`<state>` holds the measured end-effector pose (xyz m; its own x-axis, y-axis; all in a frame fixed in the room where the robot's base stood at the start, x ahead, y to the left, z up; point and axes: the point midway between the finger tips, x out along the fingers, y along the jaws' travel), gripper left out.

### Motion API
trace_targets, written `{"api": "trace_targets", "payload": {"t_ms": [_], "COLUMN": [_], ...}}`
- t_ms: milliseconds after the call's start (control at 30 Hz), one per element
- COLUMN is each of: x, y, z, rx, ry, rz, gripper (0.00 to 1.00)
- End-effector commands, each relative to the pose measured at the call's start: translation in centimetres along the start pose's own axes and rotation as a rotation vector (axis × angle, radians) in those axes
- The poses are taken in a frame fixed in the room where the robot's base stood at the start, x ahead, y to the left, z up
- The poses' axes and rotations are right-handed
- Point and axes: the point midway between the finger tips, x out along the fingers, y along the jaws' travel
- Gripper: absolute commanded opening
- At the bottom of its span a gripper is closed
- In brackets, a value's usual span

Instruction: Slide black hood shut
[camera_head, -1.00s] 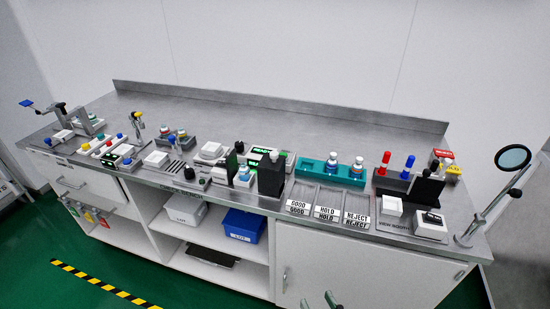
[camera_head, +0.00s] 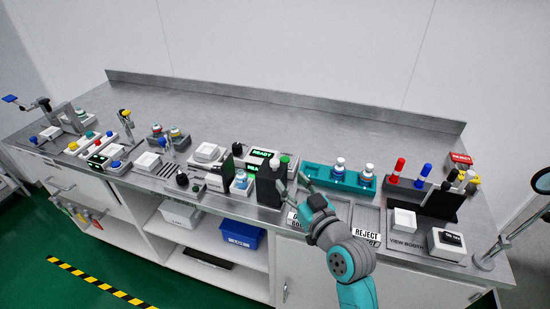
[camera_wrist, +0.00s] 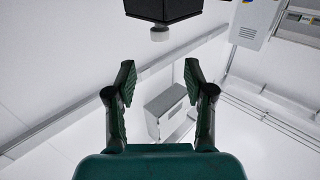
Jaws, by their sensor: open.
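The black hood (camera_head: 268,187) looks like a tall dark block at the right end of a small washer station, with a white bottle (camera_head: 241,180) in the gap to its left. My gripper (camera_head: 293,182) is open just right of the hood, fingers pointing up and away over the bench. The wrist view shows my open gripper (camera_wrist: 159,76) with nothing between its fingers. A black box-shaped part (camera_wrist: 163,8) with a pale round knob (camera_wrist: 159,34) is beyond the fingertips at the top; I cannot tell surely whether it is the hood. Contact is not visible.
A teal rack (camera_head: 345,182) with white-capped bottles stands behind my gripper. My arm covers part of the labelled trays (camera_head: 368,237). A dark view booth panel (camera_head: 441,204) stands to the right. Green-lit displays (camera_head: 262,153) sit behind the hood. The rear bench is clear.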

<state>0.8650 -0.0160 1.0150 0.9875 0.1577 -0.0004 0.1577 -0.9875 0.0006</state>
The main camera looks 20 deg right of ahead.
Motion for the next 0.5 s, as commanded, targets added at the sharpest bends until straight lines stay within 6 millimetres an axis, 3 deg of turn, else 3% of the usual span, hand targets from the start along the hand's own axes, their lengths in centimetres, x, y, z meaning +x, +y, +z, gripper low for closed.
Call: {"api": "trace_targets", "payload": {"t_ms": [500], "x": [8.2], "y": [0.0], "z": [0.0], "rx": [0.0], "ry": [0.002], "rz": [-0.001], "gripper": [0.53]}}
